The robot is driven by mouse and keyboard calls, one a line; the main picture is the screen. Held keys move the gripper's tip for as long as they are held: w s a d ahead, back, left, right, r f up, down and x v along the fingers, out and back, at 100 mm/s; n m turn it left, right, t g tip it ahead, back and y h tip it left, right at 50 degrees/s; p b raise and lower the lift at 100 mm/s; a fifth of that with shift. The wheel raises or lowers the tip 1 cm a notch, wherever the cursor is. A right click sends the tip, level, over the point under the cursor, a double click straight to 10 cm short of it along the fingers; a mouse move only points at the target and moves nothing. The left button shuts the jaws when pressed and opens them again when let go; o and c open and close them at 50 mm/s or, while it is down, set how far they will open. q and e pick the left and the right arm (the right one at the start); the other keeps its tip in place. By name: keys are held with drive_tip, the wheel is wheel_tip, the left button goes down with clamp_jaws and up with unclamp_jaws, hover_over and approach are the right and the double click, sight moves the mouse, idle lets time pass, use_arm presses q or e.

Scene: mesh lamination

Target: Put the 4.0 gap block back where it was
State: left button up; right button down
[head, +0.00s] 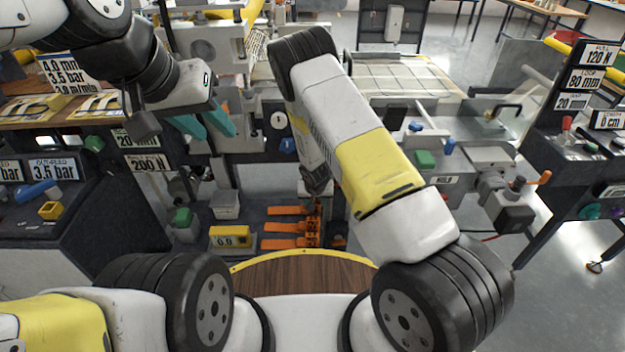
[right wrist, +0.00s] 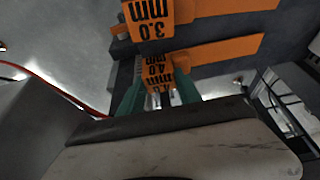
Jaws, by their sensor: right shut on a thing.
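The 4.0 gap block (right wrist: 160,68) is orange with "4.0 mm" in black, upside down in the right wrist view. My right gripper (right wrist: 160,94) has its two green fingers on either side of it and is shut on it. The block is close to the dark rack beside the 3.0 gap block (right wrist: 150,22); I cannot tell whether it is seated. In the head view, orange gap blocks (head: 284,228) lie at the low rack, and my right arm hides the right gripper. My left gripper (head: 205,125), with teal fingers apart, is open and empty at upper left.
A yellow block marked 0.8 (head: 230,237) stands left of the orange blocks. A grey box (head: 225,205) and a green-topped fixture (head: 181,218) are nearby. A round wooden surface (head: 300,274) lies in front. A red cable (right wrist: 60,90) runs left in the right wrist view.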

drive_tip(key=shift+f, duration=0.15)
drive_tip(key=c, duration=0.8)
unclamp_jaws()
drive_tip(key=shift+c, duration=0.2)
drive_tip(key=s+d+r+y, duration=0.15)
drive_tip(key=s+r, duration=0.25)
drive_tip(key=r, duration=0.8)
drive_tip(key=s+d+r+m, duration=0.1)
drive_tip(key=s+d+r, duration=0.25)
drive_tip(key=r, duration=0.95)
drive_tip(key=s+d+r, duration=0.1)
drive_tip(key=s+r, duration=0.3)
drive_tip(key=r, duration=0.8)
drive_tip(key=s+d+r+t, duration=0.1)
drive_tip(key=s+d+r, duration=0.1)
drive_tip(key=s+r, duration=0.4)
drive_tip(key=s+d+r+n, duration=0.1)
drive_tip(key=s+r, duration=0.5)
drive_tip(key=s, duration=0.6)
drive_tip(key=shift+s+d+r+n+t+y, duration=0.3)
drive_tip(key=shift+d+r+t+y, duration=0.1)
drive_tip(key=shift+d, duration=0.3)
